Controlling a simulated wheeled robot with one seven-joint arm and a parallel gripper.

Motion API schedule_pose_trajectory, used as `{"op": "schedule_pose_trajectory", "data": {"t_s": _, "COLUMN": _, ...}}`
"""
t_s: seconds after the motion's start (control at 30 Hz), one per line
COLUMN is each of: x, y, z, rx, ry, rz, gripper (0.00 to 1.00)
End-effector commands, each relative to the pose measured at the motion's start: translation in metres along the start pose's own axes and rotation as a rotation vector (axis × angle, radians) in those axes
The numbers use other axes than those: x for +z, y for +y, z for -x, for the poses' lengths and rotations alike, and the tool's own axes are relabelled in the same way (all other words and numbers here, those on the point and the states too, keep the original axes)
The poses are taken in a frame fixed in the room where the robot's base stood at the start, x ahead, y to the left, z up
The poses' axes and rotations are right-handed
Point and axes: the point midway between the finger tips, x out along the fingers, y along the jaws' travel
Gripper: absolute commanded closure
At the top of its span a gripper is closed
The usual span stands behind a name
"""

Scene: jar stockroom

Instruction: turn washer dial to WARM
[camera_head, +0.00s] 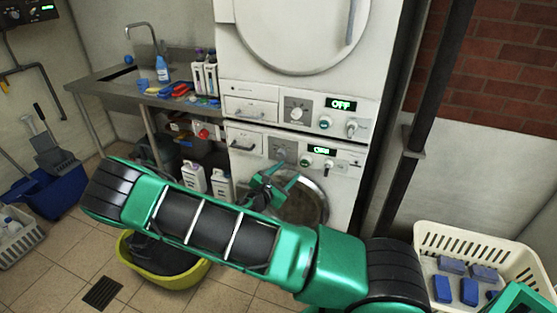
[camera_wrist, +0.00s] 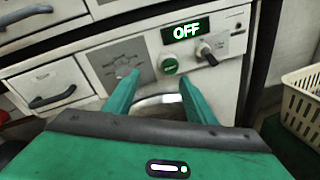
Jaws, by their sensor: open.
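The washer (camera_head: 345,185) is the lower of two stacked white machines. The dial's pointer and the setting labels are too small to read. The washer display (camera_wrist: 186,30) reads OFF. My gripper (camera_head: 289,172) is open and empty, just in front of and below the panel. Its two fingers (camera_wrist: 158,97) stand apart in the wrist view.
Right of the dial are a green button (camera_wrist: 169,65) and a small knob (camera_wrist: 207,52). A drawer handle (camera_wrist: 52,98) is on the left. The upper machine has a similar panel (camera_head: 297,108). A yellow basin (camera_head: 190,280) and a cream basket (camera_head: 480,235) stand nearby.

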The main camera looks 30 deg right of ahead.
Motion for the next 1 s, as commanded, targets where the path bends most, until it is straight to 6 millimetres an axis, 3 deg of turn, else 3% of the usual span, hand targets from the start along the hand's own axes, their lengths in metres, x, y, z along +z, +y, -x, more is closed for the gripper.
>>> {"op": "schedule_pose_trajectory", "data": {"t_s": 0.2, "x": -0.027, "y": 0.034, "z": 0.015, "rx": 0.192, "ry": -0.034, "rz": 0.180, "gripper": 0.49}}
{"op": "schedule_pose_trajectory", "data": {"t_s": 0.43, "x": -0.034, "y": 0.046, "z": 0.015, "rx": 0.246, "ry": -0.046, "rz": 0.229, "gripper": 0.49}}
{"op": "schedule_pose_trajectory", "data": {"t_s": 1.0, "x": -0.032, "y": 0.066, "z": -0.069, "rx": 0.243, "ry": -0.045, "rz": 0.225, "gripper": 0.49}}
